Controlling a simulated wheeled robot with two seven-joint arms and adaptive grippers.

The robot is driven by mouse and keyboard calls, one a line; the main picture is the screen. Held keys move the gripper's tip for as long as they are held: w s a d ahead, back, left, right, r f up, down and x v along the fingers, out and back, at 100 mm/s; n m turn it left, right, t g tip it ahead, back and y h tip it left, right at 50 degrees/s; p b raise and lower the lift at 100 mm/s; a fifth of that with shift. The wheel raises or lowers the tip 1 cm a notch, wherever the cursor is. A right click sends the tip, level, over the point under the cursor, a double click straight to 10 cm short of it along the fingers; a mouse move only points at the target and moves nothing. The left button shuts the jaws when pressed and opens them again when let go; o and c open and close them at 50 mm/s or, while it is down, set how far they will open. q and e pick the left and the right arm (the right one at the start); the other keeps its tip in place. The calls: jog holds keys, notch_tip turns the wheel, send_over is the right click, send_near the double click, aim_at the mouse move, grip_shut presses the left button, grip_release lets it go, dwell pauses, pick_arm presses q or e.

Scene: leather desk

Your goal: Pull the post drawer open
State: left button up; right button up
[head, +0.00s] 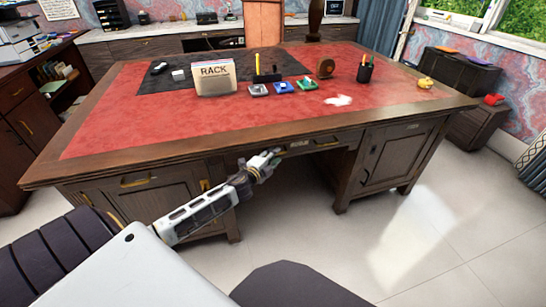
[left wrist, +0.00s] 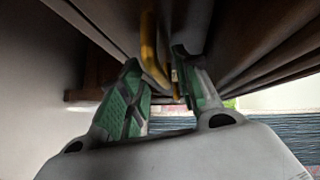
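The wooden desk has a middle drawer (head: 312,145) in its front, with a small label too small to read and a brass handle (head: 327,144). The drawer front looks flush with the desk. I cannot tell which drawer is the post drawer. My left gripper (head: 270,157) is at the desk front, near the left end of the middle drawer. In the left wrist view its green-padded fingers (left wrist: 160,65) are apart, with a brass handle (left wrist: 152,52) between them and gaps visible. My right gripper is not in view.
A left drawer handle (head: 136,181) and a right cabinet (head: 395,155) flank the open knee space. Tiled floor (head: 440,220) is clear at the right.

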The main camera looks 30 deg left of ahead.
pick_arm(q)
jog(key=shift+w, duration=0.15)
grip_shut()
dwell(0.4)
